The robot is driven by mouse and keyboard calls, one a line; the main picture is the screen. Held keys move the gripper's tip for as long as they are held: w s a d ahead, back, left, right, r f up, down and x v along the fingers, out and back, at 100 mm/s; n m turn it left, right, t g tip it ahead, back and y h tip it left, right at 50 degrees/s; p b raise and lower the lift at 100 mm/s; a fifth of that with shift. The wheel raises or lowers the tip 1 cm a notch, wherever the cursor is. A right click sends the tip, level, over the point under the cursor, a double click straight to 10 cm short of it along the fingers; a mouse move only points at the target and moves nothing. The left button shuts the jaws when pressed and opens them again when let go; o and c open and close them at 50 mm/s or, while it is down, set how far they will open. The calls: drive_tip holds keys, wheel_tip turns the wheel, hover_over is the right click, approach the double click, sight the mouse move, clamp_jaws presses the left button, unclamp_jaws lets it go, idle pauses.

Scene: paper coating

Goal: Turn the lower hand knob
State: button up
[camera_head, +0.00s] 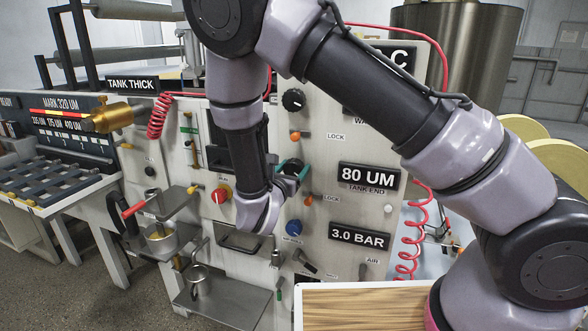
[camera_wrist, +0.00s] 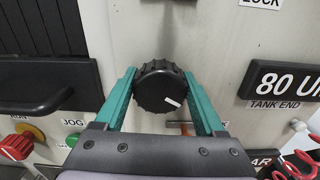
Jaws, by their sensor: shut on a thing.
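The lower hand knob (camera_wrist: 156,88) is black and ribbed, with a white mark toward its lower right in the wrist view. My gripper (camera_wrist: 160,76) has its two teal fingers on either side of this knob and is shut on it. In the head view my gripper (camera_head: 287,165) reaches the panel at the knob (camera_head: 295,171), which my wrist and fingers partly hide. The upper hand knob (camera_head: 293,100) is black and sits above on the same white panel (camera_head: 335,130).
An orange-tipped lever (camera_head: 308,200) sits just below the held knob. The "80 UM" display (camera_head: 369,177) is to the right, with the "3.0 BAR" display (camera_head: 359,239) below it. A red button (camera_head: 221,194) is to the left. A wooden-topped surface (camera_head: 365,305) lies in front.

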drive_tip(key=m, duration=0.5)
drive_tip(key=shift+m, duration=0.4)
idle(0.4)
drive_tip(key=o, duration=1.3)
drive_tip(key=shift+o, duration=0.2)
drive_tip(key=shift+s, duration=0.1)
drive_tip(key=v, duration=1)
drive_tip(key=shift+s, duration=0.35)
drive_tip(key=shift+a, duration=0.1)
